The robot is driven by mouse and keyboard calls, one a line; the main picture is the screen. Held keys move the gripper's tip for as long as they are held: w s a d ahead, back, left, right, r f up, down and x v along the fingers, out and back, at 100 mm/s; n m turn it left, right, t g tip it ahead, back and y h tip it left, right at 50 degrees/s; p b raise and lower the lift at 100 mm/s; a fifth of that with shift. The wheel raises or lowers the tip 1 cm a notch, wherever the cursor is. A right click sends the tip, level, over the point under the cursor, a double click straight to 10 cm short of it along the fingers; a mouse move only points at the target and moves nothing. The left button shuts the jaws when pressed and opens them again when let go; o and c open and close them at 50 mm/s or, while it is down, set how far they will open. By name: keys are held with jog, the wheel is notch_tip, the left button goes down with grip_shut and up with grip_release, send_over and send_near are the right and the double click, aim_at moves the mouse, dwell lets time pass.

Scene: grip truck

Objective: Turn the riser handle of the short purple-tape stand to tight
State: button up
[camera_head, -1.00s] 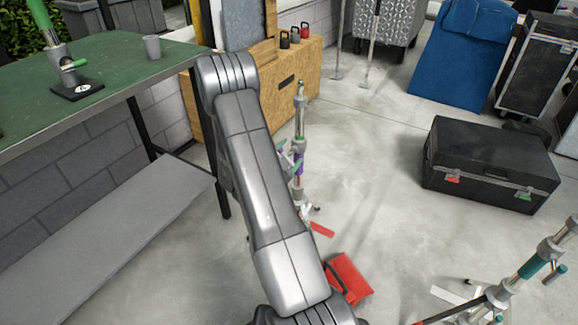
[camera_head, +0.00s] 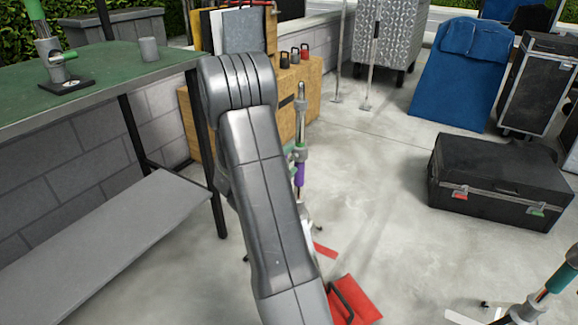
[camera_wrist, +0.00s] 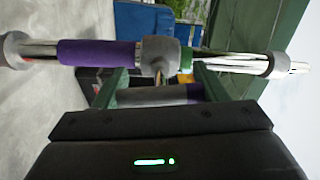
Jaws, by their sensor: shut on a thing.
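The short purple-tape stand (camera_head: 299,172) stands upright on the floor, partly hidden behind my arm in the head view. In the wrist view its post lies across the picture, with the purple tape (camera_wrist: 95,52) left of a grey collar (camera_wrist: 160,55). The riser handle (camera_wrist: 150,96) comes off this collar toward me on a short stem, as a bar with a purple end. My gripper (camera_wrist: 157,82) has its two green-looking fingers at either side of the handle bar, shut on it. In the head view my gripper is hidden. How tight the handle is cannot be seen.
A green-topped workbench (camera_head: 110,72) with a lower shelf is at left. A red bag (camera_head: 356,300) lies on the floor near the stand. A black case (camera_head: 500,182) stands at right, and another stand (camera_head: 530,305) is at bottom right. Floor between is clear.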

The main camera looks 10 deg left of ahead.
dwell(0.4)
jog(key=o, duration=1)
jog(key=shift+s, duration=0.1)
jog(key=p+v, duration=0.3)
jog(key=v, duration=1)
jog(key=shift+s+a+f, duration=0.1)
jog(key=shift+s+a, duration=0.05)
jog(key=shift+s, duration=0.15)
jog(key=b+x, duration=0.3)
jog(key=x, duration=1.1)
jog(key=shift+s, duration=0.1)
